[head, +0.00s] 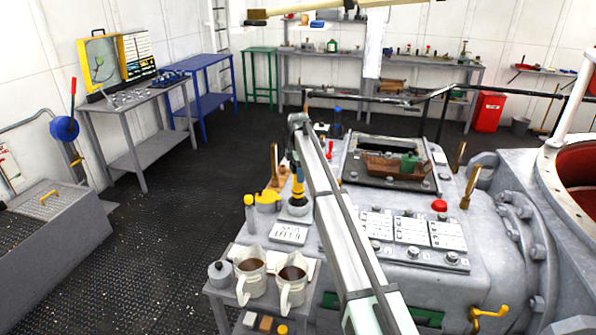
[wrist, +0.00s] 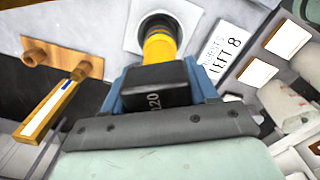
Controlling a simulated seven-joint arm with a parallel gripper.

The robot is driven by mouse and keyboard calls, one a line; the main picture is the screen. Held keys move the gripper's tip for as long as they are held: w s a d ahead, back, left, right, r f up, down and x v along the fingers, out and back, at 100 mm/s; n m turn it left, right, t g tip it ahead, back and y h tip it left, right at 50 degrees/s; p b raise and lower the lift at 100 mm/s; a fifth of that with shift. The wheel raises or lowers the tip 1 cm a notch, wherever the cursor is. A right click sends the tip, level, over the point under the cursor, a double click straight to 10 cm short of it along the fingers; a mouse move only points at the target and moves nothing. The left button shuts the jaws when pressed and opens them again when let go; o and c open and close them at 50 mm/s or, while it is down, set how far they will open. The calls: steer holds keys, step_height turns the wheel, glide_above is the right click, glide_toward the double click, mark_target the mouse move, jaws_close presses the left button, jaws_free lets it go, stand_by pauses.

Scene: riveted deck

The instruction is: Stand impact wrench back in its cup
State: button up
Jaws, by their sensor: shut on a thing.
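The impact wrench (wrist: 160,48) has a yellow body and a black block end marked "20". In the wrist view my gripper (wrist: 157,84) has its blue fingers on either side of the black block, shut on it. The cup (wrist: 157,24) is a dark round opening with a pale rim on a light square plate, at the yellow end of the wrench. In the head view the wrench (head: 297,187) is about upright over the grey cup (head: 298,208), its lower end at the mouth. How deep it sits is unclear. My arm partly hides the gripper.
A label plate (head: 289,233) lies in front of the cup. A yellow-topped bottle (head: 250,213) and a yellow object (head: 267,201) stand left of it. Two jugs (head: 249,277) stand nearer.

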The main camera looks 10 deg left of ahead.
steer(key=shift+f, duration=1.75)
steer(key=o, duration=1.4)
steer(key=shift+c, duration=0.2)
step_height(320, 180, up, 14)
steer(key=shift+f, duration=0.1)
